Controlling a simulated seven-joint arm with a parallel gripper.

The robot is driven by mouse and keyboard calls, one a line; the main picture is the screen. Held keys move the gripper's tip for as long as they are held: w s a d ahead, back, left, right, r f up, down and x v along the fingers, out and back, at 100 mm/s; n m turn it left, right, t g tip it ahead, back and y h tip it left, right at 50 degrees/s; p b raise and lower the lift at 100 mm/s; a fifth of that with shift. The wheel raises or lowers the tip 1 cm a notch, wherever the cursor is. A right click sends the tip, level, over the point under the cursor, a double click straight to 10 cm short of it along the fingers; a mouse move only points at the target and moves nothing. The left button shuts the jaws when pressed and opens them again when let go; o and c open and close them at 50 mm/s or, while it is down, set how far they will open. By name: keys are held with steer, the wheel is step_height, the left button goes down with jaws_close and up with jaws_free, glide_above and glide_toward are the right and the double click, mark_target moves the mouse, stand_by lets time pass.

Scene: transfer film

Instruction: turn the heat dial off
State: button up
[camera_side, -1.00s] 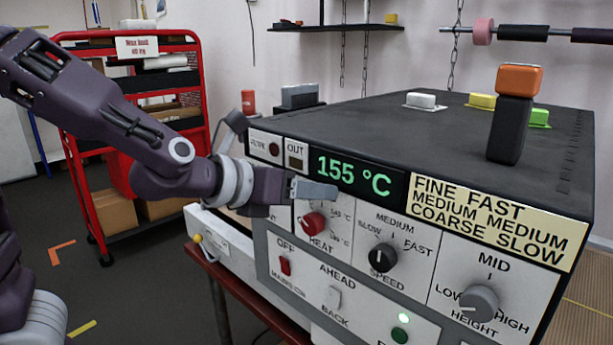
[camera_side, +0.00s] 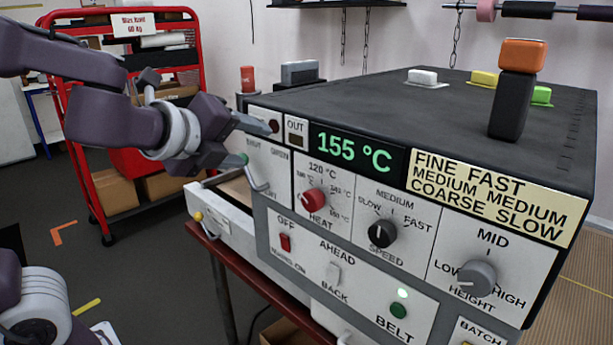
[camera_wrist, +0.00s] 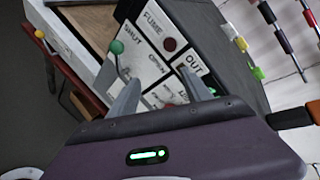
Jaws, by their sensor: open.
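The heat dial (camera_side: 314,200) is a red knob on the white front panel, under the green 155 °C readout (camera_side: 353,152). A light mark shows at its left side; its exact setting is too small to tell. My gripper (camera_side: 250,143) is open and empty, up and left of the dial and apart from it. It is in front of the panel's left end, near a green-balled lever (camera_side: 258,180). In the wrist view, my two grey fingers (camera_wrist: 160,95) are spread, with the panel beyond them. The lever's green ball (camera_wrist: 117,47) shows left of the fingers.
The speed dial (camera_side: 382,234) and height dial (camera_side: 478,279) are to the right of the heat dial. A red mains switch (camera_side: 286,242) is below left. A black block (camera_side: 511,105) with an orange top stands on the machine. A red trolley (camera_side: 75,150) stands behind my arm.

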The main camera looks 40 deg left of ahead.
steer(key=s+a+f+n+g+y, duration=0.1)
steer(key=s+f+n+g, duration=0.1)
steer(key=s+n, duration=0.4)
steer(key=s+a+f+n+g, duration=0.2)
steer(key=s+f+n, duration=0.1)
steer(key=s+n, duration=0.3)
steer(key=s+d+f+n+g+h, duration=0.2)
steer(key=d+n, duration=0.1)
steer(key=n, duration=0.2)
step_height(320, 180, up, 5)
steer(key=n+g+h, duration=0.2)
steer(key=n+h, duration=0.3)
steer(key=n, duration=0.1)
glide_above(307, 192)
steer(key=s+a, duration=0.1)
steer(key=s, duration=0.2)
steer(key=x, duration=0.6)
steer(key=shift+a+f, duration=0.2)
steer(key=shift+a, duration=0.1)
steer(key=shift+w+d+f, duration=0.15)
steer(key=shift+w+f, duration=0.15)
steer(key=shift+f, duration=0.2)
jaws_close()
